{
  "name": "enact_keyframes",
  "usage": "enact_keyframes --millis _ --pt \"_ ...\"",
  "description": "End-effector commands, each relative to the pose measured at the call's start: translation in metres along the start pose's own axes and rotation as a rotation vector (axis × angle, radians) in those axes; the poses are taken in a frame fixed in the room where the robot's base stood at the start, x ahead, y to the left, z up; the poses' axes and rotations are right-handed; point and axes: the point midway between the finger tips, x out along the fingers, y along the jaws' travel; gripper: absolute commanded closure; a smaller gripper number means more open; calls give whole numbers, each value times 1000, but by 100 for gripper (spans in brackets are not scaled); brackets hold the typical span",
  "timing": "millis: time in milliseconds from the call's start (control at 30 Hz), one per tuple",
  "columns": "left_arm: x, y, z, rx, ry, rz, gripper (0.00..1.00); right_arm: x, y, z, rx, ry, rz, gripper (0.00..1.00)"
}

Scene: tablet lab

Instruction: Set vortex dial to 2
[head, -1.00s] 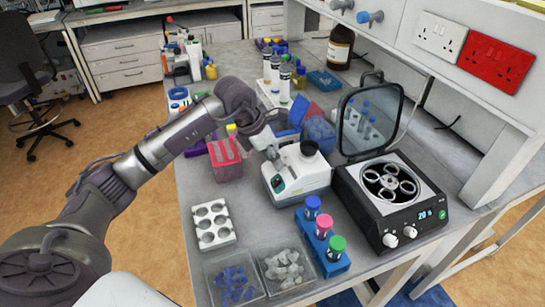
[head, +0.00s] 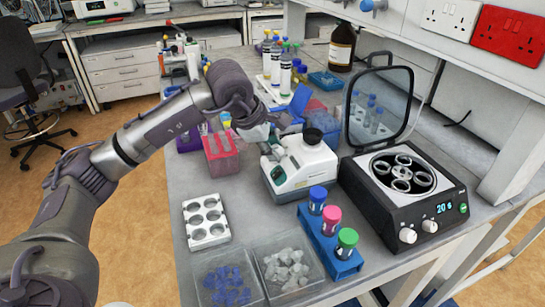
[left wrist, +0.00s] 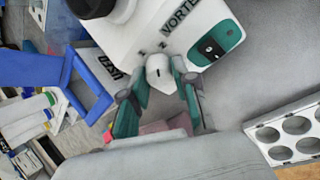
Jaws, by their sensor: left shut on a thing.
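The vortex mixer (head: 308,160), white with a dark cup on top, stands on the bench. In the left wrist view its body (left wrist: 150,30) shows VORTEX lettering and a green panel with a black switch. Its small white dial (left wrist: 157,68) has a short dark mark; small marks are printed beside it, and I cannot surely read the setting. My left gripper (left wrist: 160,88) has its green-padded fingers on both sides of the dial, shut on it. In the head view the left gripper (head: 264,132) is at the mixer's far left side, partly hidden. My right gripper is not in view.
A centrifuge (head: 405,190) with its lid open stands right of the mixer. A blue rack (head: 330,252) with capped tubes is in front. A pink rack (head: 220,160) and a white well plate (head: 206,220) are to the left. Clear trays (head: 288,268) lie at the front.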

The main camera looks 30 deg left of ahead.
Motion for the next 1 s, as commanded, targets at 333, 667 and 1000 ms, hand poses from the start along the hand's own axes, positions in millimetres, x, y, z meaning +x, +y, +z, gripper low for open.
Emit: enact_keyframes --millis 333,667,1000 --pt "1 0 -1 183 -9 50 100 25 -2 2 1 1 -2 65" --pt "-1 0 0 239 -12 62 100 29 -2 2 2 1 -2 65" --pt "-1 0 0 239 -13 63 100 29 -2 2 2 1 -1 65"
